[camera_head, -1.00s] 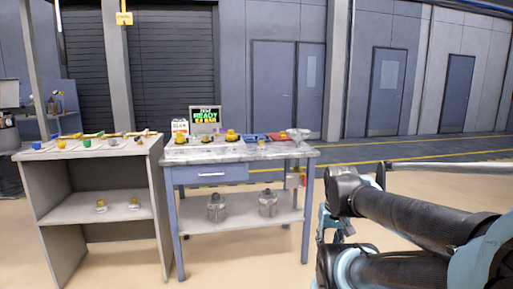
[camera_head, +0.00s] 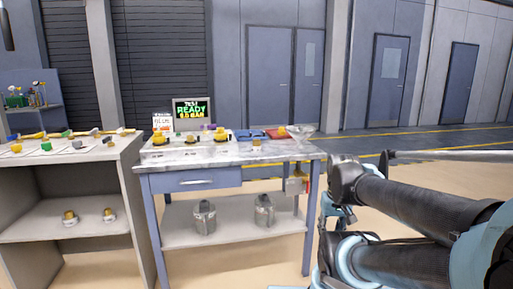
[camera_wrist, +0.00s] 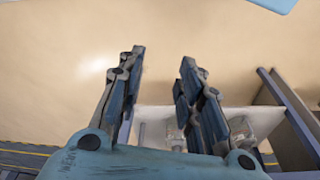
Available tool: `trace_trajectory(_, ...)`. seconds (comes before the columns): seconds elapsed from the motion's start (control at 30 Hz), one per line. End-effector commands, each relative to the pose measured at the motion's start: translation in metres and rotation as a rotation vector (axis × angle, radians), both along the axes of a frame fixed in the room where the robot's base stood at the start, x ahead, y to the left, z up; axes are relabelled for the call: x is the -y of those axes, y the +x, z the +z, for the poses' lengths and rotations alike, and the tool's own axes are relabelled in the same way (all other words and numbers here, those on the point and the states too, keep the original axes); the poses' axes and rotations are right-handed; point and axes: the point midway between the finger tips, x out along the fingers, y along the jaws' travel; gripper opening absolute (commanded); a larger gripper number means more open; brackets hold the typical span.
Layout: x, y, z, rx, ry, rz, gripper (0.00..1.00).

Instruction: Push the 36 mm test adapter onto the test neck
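Several small yellow pieces stand on the bench, among them a yellow piece on the left (camera_head: 159,138), a wider one in the middle (camera_head: 222,135) and one on the right (camera_head: 282,132). More small coloured pieces, including a yellow one (camera_head: 16,148) and a green one (camera_head: 46,146), sit on the grey rack's top. Which is the 36 mm test adapter and which is the test neck is too small to tell. My gripper (camera_wrist: 163,58) is open and empty in the wrist view, its fingers apart over the floor, away from the bench top.
The blue-framed bench (camera_head: 232,157) has a drawer and a lower shelf with two metal cans (camera_head: 204,218). A screen (camera_head: 191,110) reads READY. The grey rack (camera_head: 68,184) stands left of it, holding two yellow-topped pieces. Clear floor lies in front and right.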

Motion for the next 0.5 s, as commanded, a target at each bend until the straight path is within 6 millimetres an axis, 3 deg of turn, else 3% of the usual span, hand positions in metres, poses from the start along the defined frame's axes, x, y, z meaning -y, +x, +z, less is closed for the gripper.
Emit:
trace_trajectory(0.2, 0.000, 0.000, 0.000, 0.000, 0.000, 0.000, 0.36)
trace_trajectory(0.3, -0.001, -0.007, 0.005, 0.012, 0.006, -0.006, 0.58)
trace_trajectory(0.5, -0.019, 0.015, 0.014, 0.031, 0.109, -0.094, 0.59)
